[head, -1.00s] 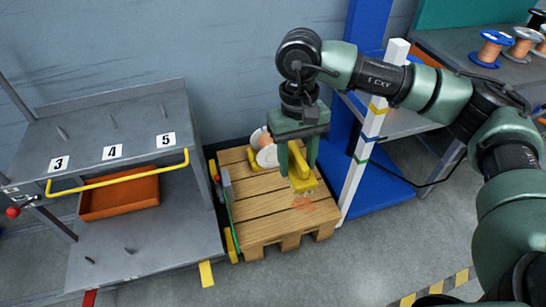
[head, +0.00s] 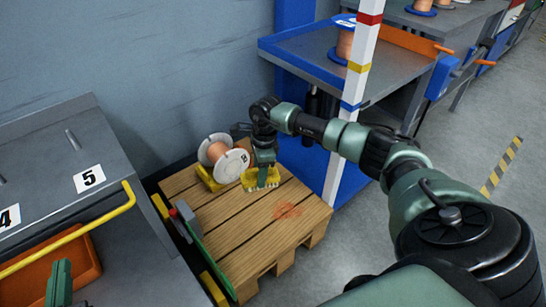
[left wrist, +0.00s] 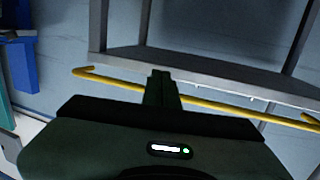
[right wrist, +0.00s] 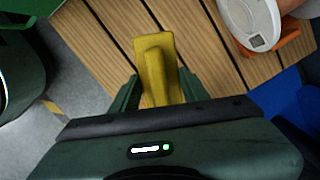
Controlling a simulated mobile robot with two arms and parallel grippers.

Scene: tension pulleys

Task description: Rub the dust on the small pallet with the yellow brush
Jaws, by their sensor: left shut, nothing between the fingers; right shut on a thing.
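The small wooden pallet (head: 235,235) stands on the floor between the grey table and the blue stand. A reddish dust patch (head: 287,210) lies on its planks, right of the middle. My right gripper (head: 263,170) is shut on the yellow brush (head: 262,184), bristles down, at the pallet's far part, left of and behind the dust. The brush also shows between the fingers in the right wrist view (right wrist: 155,70). Whether the bristles touch the planks is unclear. My left gripper (head: 59,283) is shut and empty over the grey table's front; it also shows in the left wrist view (left wrist: 160,88).
A copper spool with white flanges (head: 228,165) sits on a yellow holder on the pallet, close beside the brush. A green-edged bar (head: 195,235) lies along the pallet's left side. A striped white post (head: 350,120) stands at its right. The grey table has a yellow rail (head: 75,238).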

